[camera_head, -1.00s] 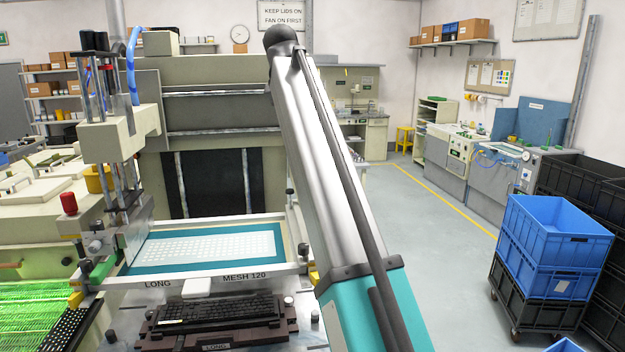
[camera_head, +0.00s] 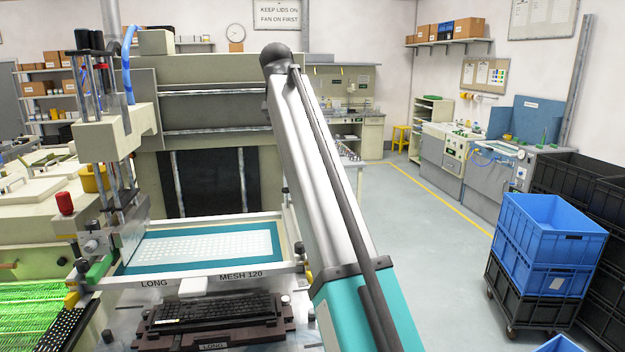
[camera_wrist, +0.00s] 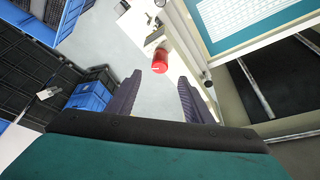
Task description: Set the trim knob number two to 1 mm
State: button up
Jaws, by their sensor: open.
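The printing machine stands at left in the head view, with its white-framed teal screen (camera_head: 205,247) marked LONG and MESH 120. A black keyboard (camera_head: 215,311) lies on a dark fixture below the screen. Small dark knobs show around the frame, such as one at its right corner (camera_head: 303,274); I cannot read any number or scale, so I cannot tell which is trim knob two. My gripper (camera_wrist: 160,95) is open and empty in the wrist view. A red cylindrical part (camera_wrist: 160,61) appears beyond and between its fingers, apart from them. The screen (camera_wrist: 250,22) shows at upper right there.
My arm crosses the middle of the head view and hides part of the machine's right side. Stacked blue crates (camera_head: 550,240) and black crates (camera_head: 528,300) stand at right. The grey floor (camera_head: 425,235) between them and the machine is clear.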

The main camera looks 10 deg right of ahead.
jog(key=x, duration=0.9)
jog(key=shift+d+f, duration=0.1)
jog(key=shift+f, duration=0.3)
jog(key=c, duration=0.9)
jog(key=shift+d, duration=0.35)
jog(key=shift+c, duration=0.7)
jog(key=shift+a, duration=0.35)
